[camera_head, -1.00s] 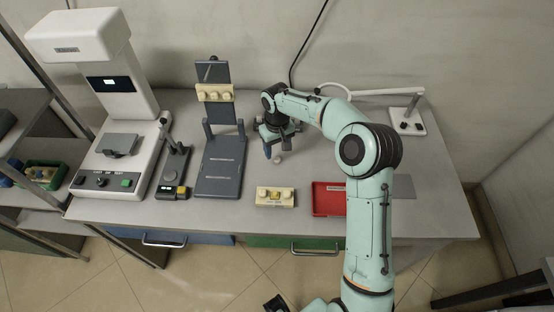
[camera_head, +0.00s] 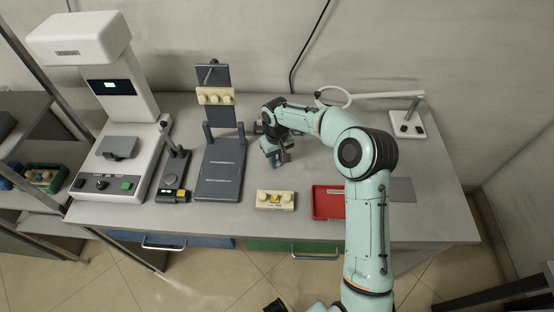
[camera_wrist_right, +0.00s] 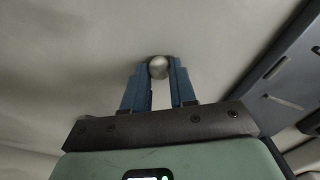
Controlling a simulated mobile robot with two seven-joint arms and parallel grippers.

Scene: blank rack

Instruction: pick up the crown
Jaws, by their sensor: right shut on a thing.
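My right gripper (camera_head: 281,160) is low over the grey table, just right of the dark upright stand's base. In the right wrist view its two blue fingers (camera_wrist_right: 160,75) are shut on the crown (camera_wrist_right: 159,66), a small, rounded, grey-white piece between the fingertips. I cannot tell how far the crown is above the table. In the head view the crown is hidden by the gripper. My left gripper is not in view.
The dark stand (camera_head: 218,178) holds a cream block (camera_head: 214,96) on its upright. Another cream block (camera_head: 275,200) and a red tray (camera_head: 328,203) are near the front edge. A white machine (camera_head: 112,165) is at left. The table at right is mostly clear.

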